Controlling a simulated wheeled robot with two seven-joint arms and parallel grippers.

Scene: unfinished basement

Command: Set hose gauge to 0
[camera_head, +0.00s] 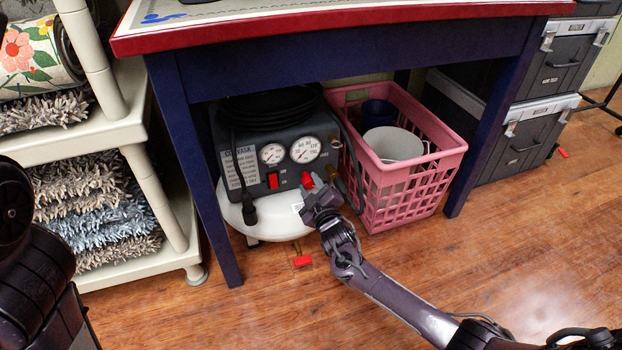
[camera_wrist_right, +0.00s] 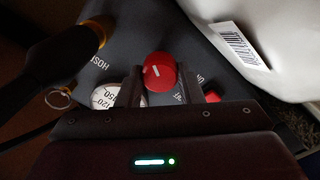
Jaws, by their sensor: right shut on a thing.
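A compressor (camera_head: 240,165) with a dark panel and white tank sits under the blue table. Two round dials are on its panel, a left dial (camera_head: 271,154) and a right dial (camera_head: 306,149). Their needles are too small to read surely. A red knob (camera_head: 307,180) is below the right dial. My right gripper (camera_head: 313,192) is shut on this knob. In the right wrist view the red knob (camera_wrist_right: 161,70), with a white mark, is between the fingers; a partly hidden dial (camera_wrist_right: 106,96) and cut-off "HOS" lettering are beside it. My left arm shows at lower left, its gripper out of view.
A red switch (camera_head: 273,181) is on the panel left of the knob. A pink basket (camera_head: 416,185) with a bucket stands close to the right. The table's blue leg (camera_head: 200,180) is on the left. A black hose lies coiled on top.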

